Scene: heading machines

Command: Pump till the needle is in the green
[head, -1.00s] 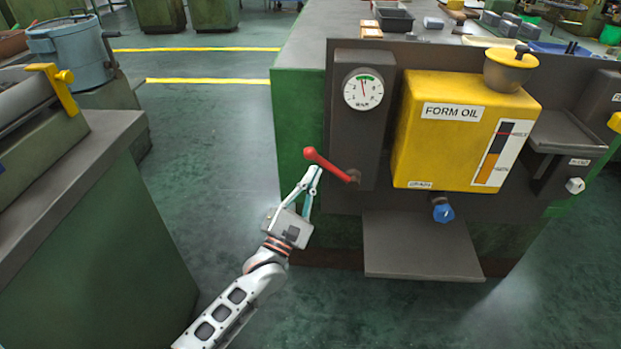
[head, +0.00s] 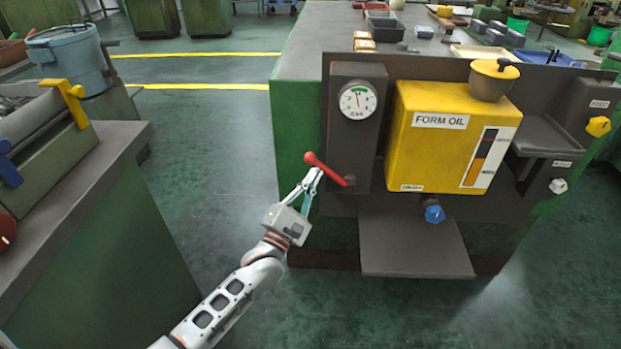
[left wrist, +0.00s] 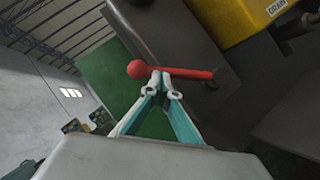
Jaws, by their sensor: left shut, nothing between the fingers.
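The red pump lever (head: 328,171) sticks out to the upper left from the grey pump panel (head: 352,130), with its round knob at the outer end. A white round gauge (head: 357,100) with a green band at its top sits above the lever. Its needle points nearly straight up, close to the green band; I cannot tell exactly where it ends. My left gripper (head: 316,176) is just below the lever, fingertips together and empty. In the left wrist view the fingertips (left wrist: 160,78) touch or nearly touch the red lever (left wrist: 185,73) near its knob. My right gripper is not in view.
A yellow FORM OIL tank (head: 450,135) with a level gauge is mounted right of the pump. A blue knob (head: 434,214) hangs below it, above a grey shelf (head: 415,245). A green machine with a grey top (head: 75,190) stands at left. Open floor lies between.

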